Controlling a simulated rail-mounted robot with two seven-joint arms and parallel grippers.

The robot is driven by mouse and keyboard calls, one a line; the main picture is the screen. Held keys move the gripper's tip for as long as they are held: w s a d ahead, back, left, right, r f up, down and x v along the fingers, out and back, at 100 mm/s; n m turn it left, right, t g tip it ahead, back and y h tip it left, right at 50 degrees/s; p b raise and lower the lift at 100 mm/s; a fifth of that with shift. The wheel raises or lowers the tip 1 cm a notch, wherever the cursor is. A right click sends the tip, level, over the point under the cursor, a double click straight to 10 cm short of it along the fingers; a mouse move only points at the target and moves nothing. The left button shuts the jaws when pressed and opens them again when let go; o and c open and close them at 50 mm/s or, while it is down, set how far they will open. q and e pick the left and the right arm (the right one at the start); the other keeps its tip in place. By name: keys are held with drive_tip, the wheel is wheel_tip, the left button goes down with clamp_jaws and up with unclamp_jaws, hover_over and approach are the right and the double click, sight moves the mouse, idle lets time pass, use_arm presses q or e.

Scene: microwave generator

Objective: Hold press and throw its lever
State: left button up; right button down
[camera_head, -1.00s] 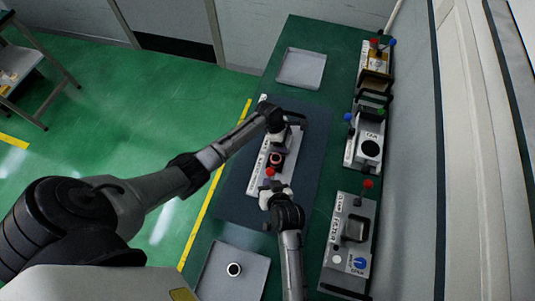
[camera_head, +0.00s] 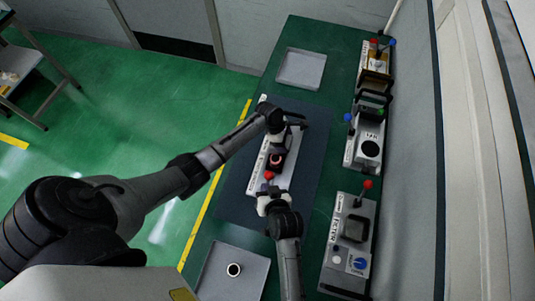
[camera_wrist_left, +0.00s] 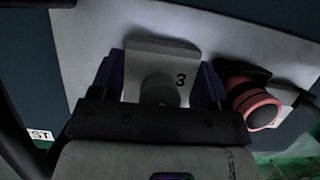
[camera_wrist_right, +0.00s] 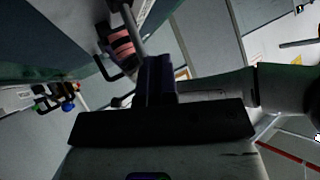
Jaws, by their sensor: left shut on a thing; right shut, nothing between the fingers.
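The press is a narrow light plate (camera_head: 284,180) on a dark mat in the middle of the bench. It carries a reddish cylinder (camera_head: 276,160) and a lever with a red ball knob (camera_head: 269,176). My left gripper (camera_head: 277,134) is at the plate's far end. In the left wrist view it is shut on a pale block marked 3 (camera_wrist_left: 165,58), with the reddish cylinder (camera_wrist_left: 254,104) to its right. My right gripper (camera_head: 268,191) is shut and empty just below the red knob. In the right wrist view the cylinder (camera_wrist_right: 121,44) and a thin metal rod (camera_wrist_right: 132,18) lie beyond its fingers.
Devices with coloured knobs stand along the bench's right side, including a grey box with a red-knobbed lever (camera_head: 348,240). An empty tray (camera_head: 302,68) lies at the far end. A nearer tray (camera_head: 245,252) holds a small ring (camera_head: 234,269).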

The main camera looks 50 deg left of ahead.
drive_tip(key=shift+s+d, duration=0.25)
drive_tip(key=shift+s, duration=0.25)
use_arm(q)
drive_tip(key=shift+r, duration=0.1)
use_arm(e)
drive_tip(key=shift+s+d+r, duration=0.15)
drive_tip(key=shift+s+d, duration=0.25)
drive_tip(key=shift+s, duration=0.35)
drive_tip(key=shift+s+d+r, duration=0.1)
drive_tip(key=shift+s+d, duration=0.3)
drive_tip(key=shift+s, duration=0.3)
drive_tip(key=shift+s+d+r, duration=0.15)
drive_tip(key=shift+s+d, duration=0.25)
drive_tip(key=shift+s, duration=0.35)
use_arm(q)
drive_tip(key=o, duration=1.5)
drive_tip(key=shift+c, duration=0.2)
drive_tip(key=shift+r, duration=0.1)
